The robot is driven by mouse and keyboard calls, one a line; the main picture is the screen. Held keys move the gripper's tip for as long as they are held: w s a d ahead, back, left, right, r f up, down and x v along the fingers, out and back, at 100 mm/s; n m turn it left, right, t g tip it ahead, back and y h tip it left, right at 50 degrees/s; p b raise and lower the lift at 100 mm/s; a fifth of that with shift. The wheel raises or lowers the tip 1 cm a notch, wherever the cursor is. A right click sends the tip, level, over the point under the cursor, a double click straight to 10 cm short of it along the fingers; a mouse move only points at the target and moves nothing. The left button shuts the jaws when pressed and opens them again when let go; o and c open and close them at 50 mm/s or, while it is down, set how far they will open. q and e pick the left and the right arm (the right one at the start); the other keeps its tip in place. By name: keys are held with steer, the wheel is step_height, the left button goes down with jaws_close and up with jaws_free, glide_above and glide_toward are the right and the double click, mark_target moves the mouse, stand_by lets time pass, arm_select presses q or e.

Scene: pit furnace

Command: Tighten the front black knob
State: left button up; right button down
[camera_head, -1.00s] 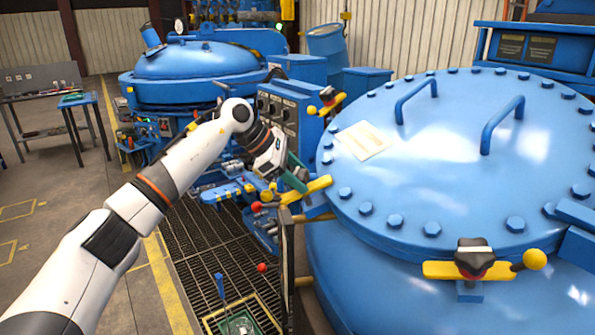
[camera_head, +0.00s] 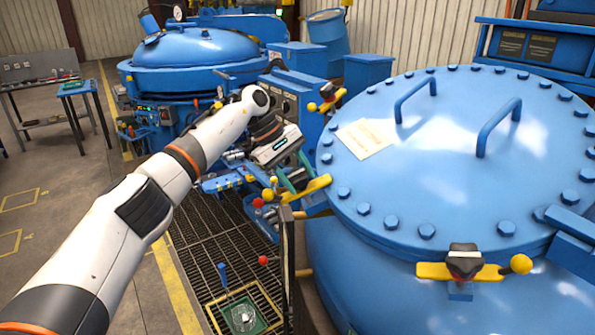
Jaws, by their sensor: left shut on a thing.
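A black knob (camera_head: 464,260) sits on a yellow clamp bar (camera_head: 440,271) at the near edge of the blue lid (camera_head: 450,150). A second yellow clamp bar (camera_head: 312,190) is at the lid's left edge. My left gripper (camera_head: 297,180) is at this left clamp, its teal fingers low against the bar. It is shut on the knob there, which the fingers and the wrist mostly hide. Another black knob (camera_head: 327,93) stands on a clamp farther back. My right gripper is not in view.
A second blue furnace (camera_head: 200,58) and a control box (camera_head: 290,92) stand behind my arm. Levers with red balls (camera_head: 263,260) rise beside the floor grating (camera_head: 205,250). The floor at left is open, with a workbench (camera_head: 45,90) farther back.

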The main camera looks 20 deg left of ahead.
arm_select(q)
steer(key=shift+r+m, duration=0.1)
steer(key=shift+m, duration=0.6)
steer(key=o, duration=1)
steer(key=shift+a, duration=0.1)
